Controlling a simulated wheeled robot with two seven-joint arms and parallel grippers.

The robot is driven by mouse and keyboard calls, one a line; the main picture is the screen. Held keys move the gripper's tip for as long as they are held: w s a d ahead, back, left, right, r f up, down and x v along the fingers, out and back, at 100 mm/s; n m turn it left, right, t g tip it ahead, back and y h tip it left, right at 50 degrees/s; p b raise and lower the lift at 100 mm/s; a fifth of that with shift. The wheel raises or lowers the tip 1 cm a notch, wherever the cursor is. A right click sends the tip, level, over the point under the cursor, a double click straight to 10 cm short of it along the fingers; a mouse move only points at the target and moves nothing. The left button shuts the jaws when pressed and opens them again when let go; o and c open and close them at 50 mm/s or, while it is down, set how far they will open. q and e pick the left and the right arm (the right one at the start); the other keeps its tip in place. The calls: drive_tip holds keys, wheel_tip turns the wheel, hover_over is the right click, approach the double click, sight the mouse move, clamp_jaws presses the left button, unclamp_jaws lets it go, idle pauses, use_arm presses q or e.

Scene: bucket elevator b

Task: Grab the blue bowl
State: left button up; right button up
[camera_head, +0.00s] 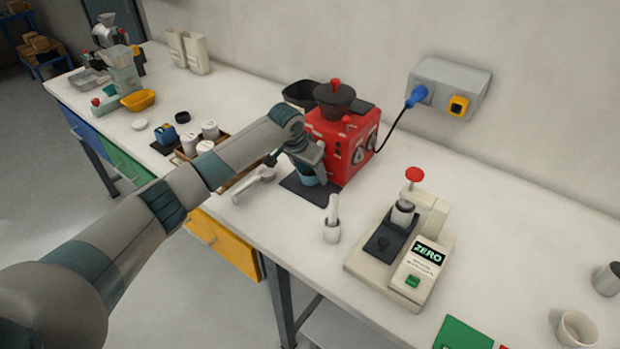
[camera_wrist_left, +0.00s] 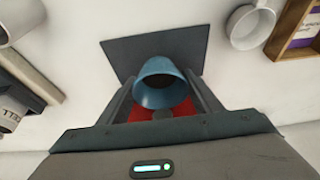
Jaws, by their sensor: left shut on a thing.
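The blue bowl (camera_wrist_left: 160,82) is a small cup-like vessel that stands over a dark mat (camera_wrist_left: 120,48) in the left wrist view. In the head view a bit of the blue bowl (camera_head: 308,181) shows under my left gripper (camera_head: 306,168), in front of the red machine. My left gripper (camera_wrist_left: 160,100) is shut on the bowl, with one finger on each side of it. The gripper hides much of the bowl in the head view. My right gripper is in neither view.
The red machine (camera_head: 352,155) with a dark hopper stands right behind the bowl. A wooden tray with white jars (camera_head: 190,145) lies left of my forearm.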

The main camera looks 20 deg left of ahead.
use_arm(q)
drive_tip(key=shift+r+b, duration=0.4)
drive_tip(key=shift+r, duration=0.2)
drive_tip(key=s+a+b, duration=0.1)
drive_tip(key=s+a, duration=0.1)
drive_tip(key=s, duration=0.3)
drive_tip(key=s+a+b, duration=0.2)
drive_tip(key=s, duration=0.3)
drive_tip(key=s+a+b, duration=0.1)
drive_tip(key=s, duration=0.4)
drive_tip(key=shift+s+a, duration=0.35)
drive_tip(key=shift+a, duration=0.05)
drive_tip(key=shift+s+a+b, duration=0.15)
drive_tip(key=shift+s+b, duration=0.2)
drive_tip(key=shift+s, duration=0.3)
drive_tip(key=shift+r, duration=0.1)
